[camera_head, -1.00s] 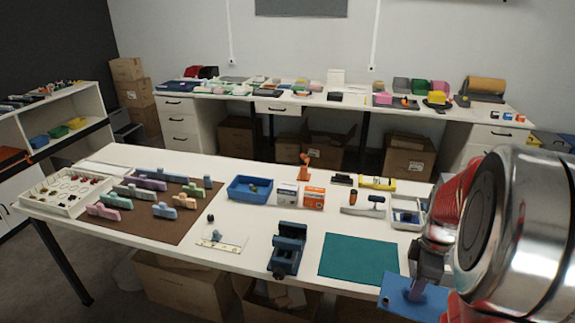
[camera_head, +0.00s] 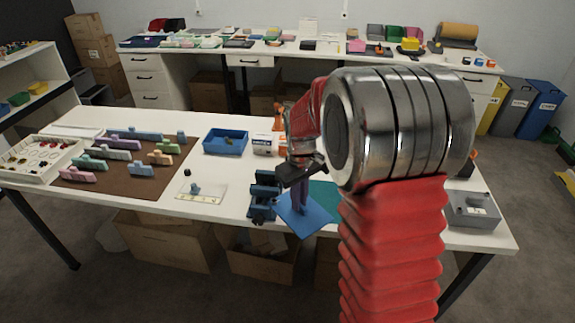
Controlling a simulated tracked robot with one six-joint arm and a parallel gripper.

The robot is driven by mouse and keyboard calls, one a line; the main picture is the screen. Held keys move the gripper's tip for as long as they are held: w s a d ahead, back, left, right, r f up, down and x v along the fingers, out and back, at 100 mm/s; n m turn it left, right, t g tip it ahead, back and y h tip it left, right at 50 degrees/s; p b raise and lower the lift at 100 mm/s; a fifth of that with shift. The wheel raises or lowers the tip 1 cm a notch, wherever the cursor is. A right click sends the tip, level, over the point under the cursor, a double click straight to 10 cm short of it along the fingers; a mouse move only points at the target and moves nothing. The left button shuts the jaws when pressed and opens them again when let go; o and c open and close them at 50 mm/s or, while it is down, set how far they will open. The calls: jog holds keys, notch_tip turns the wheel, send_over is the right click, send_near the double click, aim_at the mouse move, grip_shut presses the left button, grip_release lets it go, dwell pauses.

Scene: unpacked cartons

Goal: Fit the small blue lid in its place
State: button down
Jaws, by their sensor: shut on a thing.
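The small blue lid (camera_head: 307,219) is a flat blue plate with an upright stem-like handle. It hangs slightly tilted below my gripper (camera_head: 300,178), which is shut on its handle. The lid is over the near part of the white table, just right of the dark blue vise and in front of the teal mat (camera_head: 325,196). A grey box (camera_head: 472,209) stands at the table's right end, with details on its top too small to make out. I cannot tell whether it is the lid's place. My arm hides much of the table between the lid and this box.
The dark blue vise (camera_head: 264,195) stands close to the lid's left. A blue bin (camera_head: 225,142) and a white-orange carton (camera_head: 262,146) are behind. A brown mat (camera_head: 110,180) with several coloured blocks lies at left. Cartons (camera_head: 262,254) stand under the white table (camera_head: 225,215).

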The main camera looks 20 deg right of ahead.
jog(key=w+a+f+m, duration=0.1)
jog(key=w+a+m, duration=0.2)
jog(key=a, duration=0.8)
jog(key=shift+w+a, duration=0.2)
jog(key=shift+w, duration=0.65)
jog(key=shift+s, duration=0.15)
